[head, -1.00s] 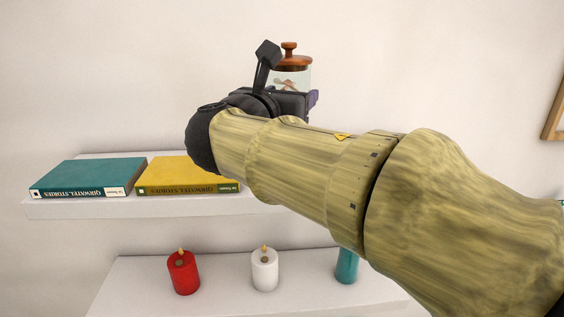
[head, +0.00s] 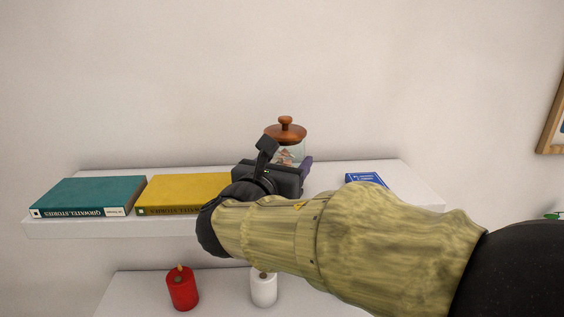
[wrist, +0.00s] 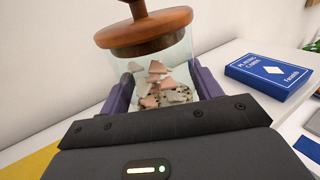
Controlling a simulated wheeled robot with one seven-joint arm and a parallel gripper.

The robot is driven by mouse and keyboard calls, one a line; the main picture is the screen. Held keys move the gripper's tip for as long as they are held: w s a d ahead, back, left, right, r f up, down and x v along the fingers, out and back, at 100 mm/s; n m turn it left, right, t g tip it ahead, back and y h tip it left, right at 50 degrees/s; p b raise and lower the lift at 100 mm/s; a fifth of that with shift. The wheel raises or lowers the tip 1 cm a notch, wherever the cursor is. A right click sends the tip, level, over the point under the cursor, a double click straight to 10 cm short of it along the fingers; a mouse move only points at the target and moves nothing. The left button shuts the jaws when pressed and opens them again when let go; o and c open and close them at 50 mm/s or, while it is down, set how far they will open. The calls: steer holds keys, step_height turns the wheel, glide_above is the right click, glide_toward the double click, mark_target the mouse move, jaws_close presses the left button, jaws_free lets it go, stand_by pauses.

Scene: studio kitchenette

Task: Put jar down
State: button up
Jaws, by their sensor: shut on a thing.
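The jar is clear glass with a brown wooden lid and knob, and holds brown and grey pieces. In the head view the jar (head: 289,154) is upright over the upper white shelf (head: 325,178), its lower part hidden behind my gripper (head: 300,170). In the wrist view the jar (wrist: 160,75) stands between the two purple fingers of my gripper (wrist: 160,92), which is shut on its sides. Whether its base touches the shelf is hidden.
A yellow book (head: 183,191) and a teal book (head: 88,194) lie left of the jar. A blue playing-card box (wrist: 270,72) lies to its right. The lower shelf (head: 220,300) holds a red candle (head: 182,289) and a white candle (head: 263,288).

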steer(key=shift+f, duration=0.3)
steer(key=shift+f, duration=0.1)
steer(key=o, duration=1.3)
steer(key=shift+o, duration=0.2)
steer(key=shift+s+a, duration=0.1)
steer(key=shift+s, duration=0.05)
steer(key=b+v, duration=0.5)
steer(key=v, duration=0.7)
